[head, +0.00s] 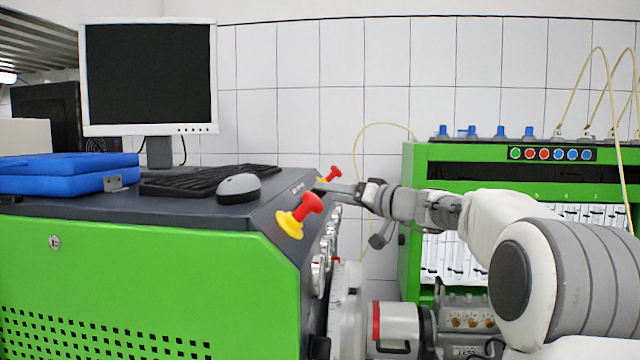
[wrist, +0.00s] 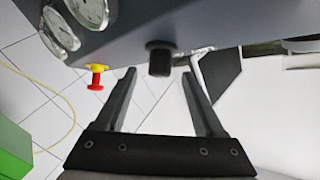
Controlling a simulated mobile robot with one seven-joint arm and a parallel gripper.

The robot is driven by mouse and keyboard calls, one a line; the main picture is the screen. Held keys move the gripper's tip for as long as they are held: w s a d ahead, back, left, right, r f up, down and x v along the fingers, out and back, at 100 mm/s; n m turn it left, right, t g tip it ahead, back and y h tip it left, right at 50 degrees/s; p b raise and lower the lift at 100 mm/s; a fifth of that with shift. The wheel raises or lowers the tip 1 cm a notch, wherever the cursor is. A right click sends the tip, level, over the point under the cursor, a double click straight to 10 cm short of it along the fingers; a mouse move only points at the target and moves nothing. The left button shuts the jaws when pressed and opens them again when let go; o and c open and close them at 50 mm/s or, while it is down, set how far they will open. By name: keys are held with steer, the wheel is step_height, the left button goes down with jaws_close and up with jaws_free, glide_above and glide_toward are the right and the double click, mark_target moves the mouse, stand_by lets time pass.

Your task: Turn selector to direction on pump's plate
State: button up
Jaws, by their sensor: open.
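A dark round knob (wrist: 160,60), which looks like the selector, sticks out from the grey panel of the green test bench in the wrist view. Its pointer marking cannot be made out, and it is hidden in the head view. My gripper (wrist: 158,75) is open, with its two fingertips on either side of the knob and gaps showing on both sides. In the head view my gripper (head: 342,188) is at the bench's right-hand panel edge. A grey cylinder with a red ring (head: 397,325), possibly the pump, is low beside the bench. No direction marking on a plate is readable.
Red-and-yellow emergency buttons (head: 302,214) stick out from the panel, and one shows in the wrist view (wrist: 96,77). Gauges (wrist: 75,22) sit beside it. A mouse (head: 239,188) and keyboard (head: 205,180) lie on top. A green rack (head: 410,200) stands behind my arm.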

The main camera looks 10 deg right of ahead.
mark_target(317, 193)
steer(key=shift+p+x, duration=0.6)
steer(key=shift+x, duration=1.7)
jaws_close()
